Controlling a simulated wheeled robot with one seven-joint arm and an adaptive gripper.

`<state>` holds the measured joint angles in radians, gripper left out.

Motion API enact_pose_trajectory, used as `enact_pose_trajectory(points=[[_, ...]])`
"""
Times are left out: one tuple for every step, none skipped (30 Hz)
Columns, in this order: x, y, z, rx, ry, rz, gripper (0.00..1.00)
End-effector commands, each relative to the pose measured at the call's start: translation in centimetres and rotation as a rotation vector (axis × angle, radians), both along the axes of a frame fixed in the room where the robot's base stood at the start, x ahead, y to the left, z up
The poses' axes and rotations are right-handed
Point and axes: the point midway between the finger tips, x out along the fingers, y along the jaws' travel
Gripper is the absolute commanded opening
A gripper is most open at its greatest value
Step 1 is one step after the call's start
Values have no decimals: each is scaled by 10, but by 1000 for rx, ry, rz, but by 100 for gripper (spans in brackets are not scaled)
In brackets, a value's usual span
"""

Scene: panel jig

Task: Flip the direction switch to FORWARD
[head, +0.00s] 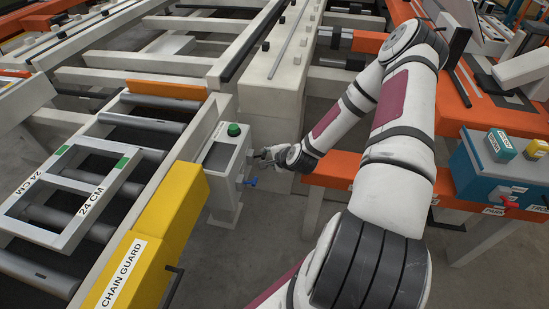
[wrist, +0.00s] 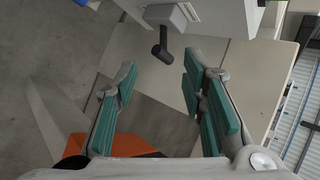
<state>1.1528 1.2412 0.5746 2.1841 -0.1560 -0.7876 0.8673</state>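A pale grey control box (head: 219,160) with a green button (head: 234,130) on top stands beside the roller conveyor in the head view. My gripper (head: 263,156) is at its right side. In the wrist view my gripper (wrist: 160,78) is open, with teal pads spread apart and nothing between them. A black lever (wrist: 161,45), apparently the direction switch, sticks out of a grey mount just beyond the fingertips, between their lines. It appears apart from both fingers. A small label (wrist: 188,12) beside the mount is unreadable, so the switch position cannot be told.
A blue part (head: 250,182) sticks out low on the box's right side. The yellow chain guard (head: 145,245) and a grey 24 CM frame (head: 75,195) lie to the left. A blue box (head: 490,172) with buttons stands at the right on an orange rail.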

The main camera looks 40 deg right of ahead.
Motion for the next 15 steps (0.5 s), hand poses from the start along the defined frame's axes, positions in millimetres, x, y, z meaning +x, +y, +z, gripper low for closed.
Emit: enact_pose_trajectory(points=[[-8, 1, 8, -1, -1, -1, 38], [-12, 2, 11, 0, 0, 0, 38], [-17, 3, 16, 0, 0, 0, 38], [-20, 4, 18, 1, 1, 1, 38], [-23, 4, 21, 1, 1, 1, 38], [-27, 5, 24, 2, 1, 0, 38], [-29, 5, 26, 1, 0, 0, 38], [-30, 5, 28, 1, 0, 0, 38], [-33, 6, 30, 2, 0, 1, 38], [-34, 7, 31, 2, 0, 1, 38], [-35, 7, 32, 2, 0, 1, 38], [-36, 7, 33, 2, 0, 1, 38], [-36, 7, 33, 2, -1, 1, 38], [-36, 7, 33, 2, -1, 1, 38], [-36, 7, 33, 2, -1, 1, 38]])
